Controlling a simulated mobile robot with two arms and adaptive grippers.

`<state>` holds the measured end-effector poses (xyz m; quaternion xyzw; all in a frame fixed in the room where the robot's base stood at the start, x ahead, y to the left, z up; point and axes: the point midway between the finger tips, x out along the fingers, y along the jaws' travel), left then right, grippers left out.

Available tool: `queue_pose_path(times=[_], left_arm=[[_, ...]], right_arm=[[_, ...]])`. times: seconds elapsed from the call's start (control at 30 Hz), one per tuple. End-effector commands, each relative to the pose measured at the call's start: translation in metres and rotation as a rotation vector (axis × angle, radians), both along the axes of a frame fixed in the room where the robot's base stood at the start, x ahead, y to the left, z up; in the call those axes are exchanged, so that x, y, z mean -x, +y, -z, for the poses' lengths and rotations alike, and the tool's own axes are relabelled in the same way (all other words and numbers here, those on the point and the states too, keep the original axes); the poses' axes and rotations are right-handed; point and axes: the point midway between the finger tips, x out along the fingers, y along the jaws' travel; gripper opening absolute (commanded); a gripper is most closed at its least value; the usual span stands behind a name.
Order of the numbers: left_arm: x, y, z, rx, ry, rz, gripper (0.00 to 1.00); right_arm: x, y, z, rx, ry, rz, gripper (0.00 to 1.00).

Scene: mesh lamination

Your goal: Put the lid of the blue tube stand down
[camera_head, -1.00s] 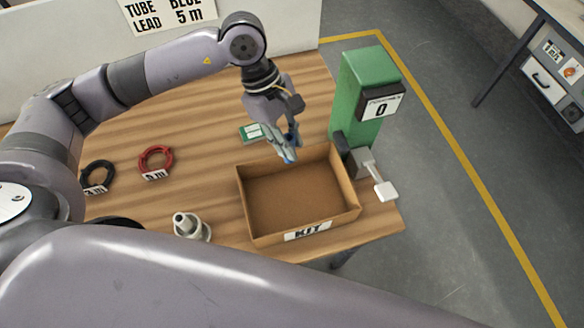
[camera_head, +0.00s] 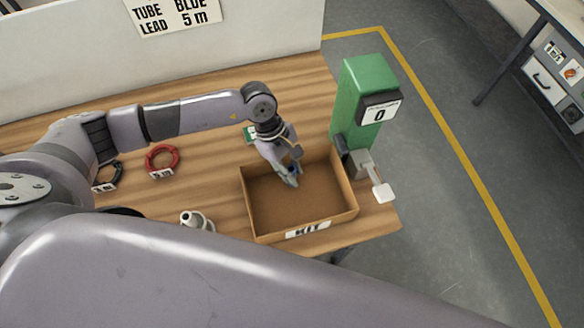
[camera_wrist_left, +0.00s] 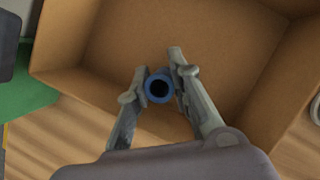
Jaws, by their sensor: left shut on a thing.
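My left gripper (camera_head: 289,182) is over the left part of the open cardboard box marked KIT. In the left wrist view the gripper (camera_wrist_left: 160,80) is shut on a blue tube (camera_wrist_left: 158,86), seen end-on as a blue ring with a dark hole. The box floor lies behind it in that view. I cannot make out a blue tube stand or a lid as such. My right gripper is not in view.
The box (camera_head: 318,230) stands at the table's right end. A green machine (camera_head: 358,80) with a display reading 0 and a lever (camera_head: 380,188) stands beside it. A red coil (camera_head: 162,159), a black coil (camera_head: 106,177) and a grey-white fitting (camera_head: 197,219) lie to the left.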

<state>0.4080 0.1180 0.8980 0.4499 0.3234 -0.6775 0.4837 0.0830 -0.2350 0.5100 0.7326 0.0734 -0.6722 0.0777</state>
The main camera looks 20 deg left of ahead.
Motion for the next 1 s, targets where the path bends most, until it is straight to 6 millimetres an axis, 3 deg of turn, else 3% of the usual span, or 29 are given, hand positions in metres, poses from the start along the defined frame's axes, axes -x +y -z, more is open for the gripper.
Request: queue_pose_path(times=[0.2, 0.23, 0.5, 0.9, 1.0], left_arm=[[0.0, 0.0, 0.004, 0.0, 0.0, 0.0, 0.0], [0.0, 0.0, 0.003, 0.0, -0.001, 0.0, 0.21], [0.0, 0.0, 0.002, 0.0, 0.0, 0.0, 0.39], [0.0, 0.0, -0.003, 0.0, 0.0, -0.001, 0.4], [-0.003, 0.005, -0.011, 0.002, -0.005, -0.001, 0.4]], right_arm=[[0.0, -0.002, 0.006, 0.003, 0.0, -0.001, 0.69], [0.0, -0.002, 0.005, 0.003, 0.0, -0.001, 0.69], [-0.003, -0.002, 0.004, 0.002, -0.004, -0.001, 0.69], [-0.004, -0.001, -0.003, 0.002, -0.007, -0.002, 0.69], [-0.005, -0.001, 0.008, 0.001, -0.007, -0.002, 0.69]])
